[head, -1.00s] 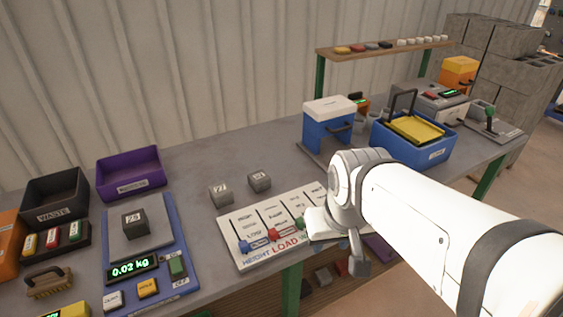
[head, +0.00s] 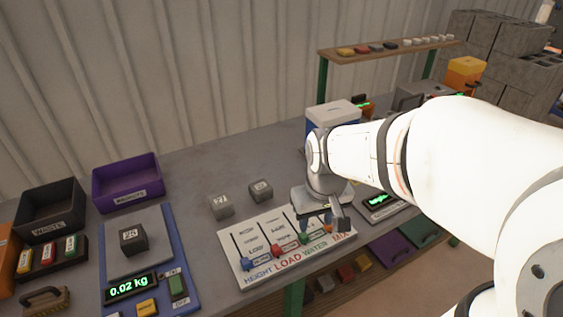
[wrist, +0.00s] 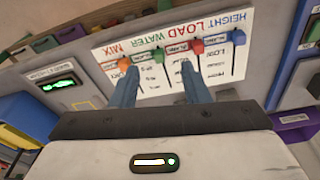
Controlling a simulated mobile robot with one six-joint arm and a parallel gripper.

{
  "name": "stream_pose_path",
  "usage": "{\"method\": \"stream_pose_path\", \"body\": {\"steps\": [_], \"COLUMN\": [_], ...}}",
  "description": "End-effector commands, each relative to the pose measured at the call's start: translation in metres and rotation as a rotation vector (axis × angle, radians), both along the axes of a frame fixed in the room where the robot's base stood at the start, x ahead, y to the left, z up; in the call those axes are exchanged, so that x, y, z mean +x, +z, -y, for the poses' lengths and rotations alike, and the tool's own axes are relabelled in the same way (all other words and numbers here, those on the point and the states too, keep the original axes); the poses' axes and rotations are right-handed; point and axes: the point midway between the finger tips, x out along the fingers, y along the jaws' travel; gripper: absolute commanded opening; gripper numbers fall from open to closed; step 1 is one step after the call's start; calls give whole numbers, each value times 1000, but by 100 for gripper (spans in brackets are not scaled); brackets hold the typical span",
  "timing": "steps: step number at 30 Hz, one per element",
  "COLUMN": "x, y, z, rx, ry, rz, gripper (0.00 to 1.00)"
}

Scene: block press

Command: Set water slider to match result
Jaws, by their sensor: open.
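The slider board (head: 262,279) is white, with tracks labelled HEIGHT, LOAD, WATER and MIX. The green water knob (head: 303,239) sits at the label end of its track, and it also shows in the wrist view (wrist: 158,56). The blue height knob (head: 246,264) and red load knob (head: 276,250) sit at the same end of their tracks. The orange mix knob (wrist: 124,62) does too. My gripper (wrist: 159,72) is open and empty over the board. In the wrist view its fingertips straddle the green knob; contact cannot be told. My arm hides the board's upper right in the head view.
Two grey blocks (head: 221,206) (head: 260,190) stand behind the board. A scale (head: 132,247) reading 0.02 kg holds a block marked 25 (head: 132,238). A purple bin (head: 128,184) and black waste bin (head: 49,213) stand at left. A small green display (head: 379,200) is just right of the board.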

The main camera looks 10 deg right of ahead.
Motion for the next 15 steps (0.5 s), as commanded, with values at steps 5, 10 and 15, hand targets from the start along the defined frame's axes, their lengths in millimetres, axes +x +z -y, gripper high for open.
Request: {"method": "stream_pose_path", "body": {"steps": [5, 10, 15], "x": [43, 67, 77], "y": [-24, -51, -68], "z": [0, -1, -1], "rx": [-9, -13, -15], "ry": [88, 151, 183], "rz": [-83, -130, -152], "gripper": [42, 42, 42]}}
